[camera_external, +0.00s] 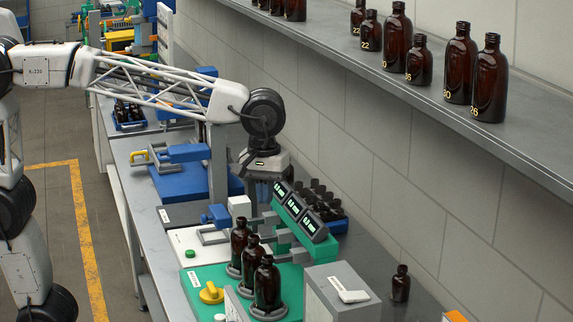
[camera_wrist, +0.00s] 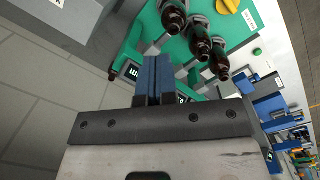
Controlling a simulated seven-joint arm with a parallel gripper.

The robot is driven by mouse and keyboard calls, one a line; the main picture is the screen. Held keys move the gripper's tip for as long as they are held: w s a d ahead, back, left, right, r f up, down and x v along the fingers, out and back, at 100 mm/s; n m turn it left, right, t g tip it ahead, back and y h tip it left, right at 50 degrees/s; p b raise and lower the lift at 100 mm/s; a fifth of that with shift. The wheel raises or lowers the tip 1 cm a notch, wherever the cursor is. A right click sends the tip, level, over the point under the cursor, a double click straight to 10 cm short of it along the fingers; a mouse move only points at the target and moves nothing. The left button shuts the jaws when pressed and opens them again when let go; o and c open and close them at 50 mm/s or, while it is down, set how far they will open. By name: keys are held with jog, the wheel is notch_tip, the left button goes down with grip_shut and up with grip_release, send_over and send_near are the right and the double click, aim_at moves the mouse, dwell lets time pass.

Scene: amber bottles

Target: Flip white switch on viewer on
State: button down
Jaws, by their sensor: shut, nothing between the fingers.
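A grey box (camera_external: 340,296) stands on the bench at the front right, with a white switch-like piece (camera_external: 352,295) on its top. It looks like the viewer and its switch; I cannot tell the switch's position. In the wrist view the grey box (camera_wrist: 85,22) is at the upper left, with the white piece (camera_wrist: 58,3) cut by the top edge. My gripper (camera_wrist: 154,64) has its blue fingers together and empty. In the external view my gripper's hand (camera_external: 264,163) hangs behind the row of displays, apart from the grey box; its fingertips are not clear there.
Three amber bottles (camera_external: 267,284) stand in holders on a green station (camera_external: 207,283) with a yellow knob (camera_external: 211,293). Green-lit displays (camera_external: 298,208) stand beside them. A small bottle (camera_external: 401,284) stands right of the grey box. A shelf (camera_external: 430,101) with bottles overhangs the bench.

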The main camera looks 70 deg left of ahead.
jog(key=w+d+r+n+g, duration=0.1)
jog(key=w+d+n, duration=0.1)
jog(key=w+d, duration=0.3)
jog(key=w+d+r+n, duration=0.1)
jog(key=w+d+n, duration=0.15)
jog(key=d, duration=0.45)
jog(key=n+g, duration=0.1)
jog(key=n, duration=0.2)
send_over(357, 315)
jog(key=w, duration=0.3)
jog(key=shift+s+r+y, duration=0.1)
jog(key=shift+y, duration=0.2)
jog(key=f, duration=0.4)
jog(key=s+f, duration=0.1)
jog(key=f, duration=0.4)
jog(key=s+f, duration=0.1)
jog(key=f, duration=0.3)
jog(key=shift+s+f, duration=0.2)
jog(key=shift+f, duration=0.2)
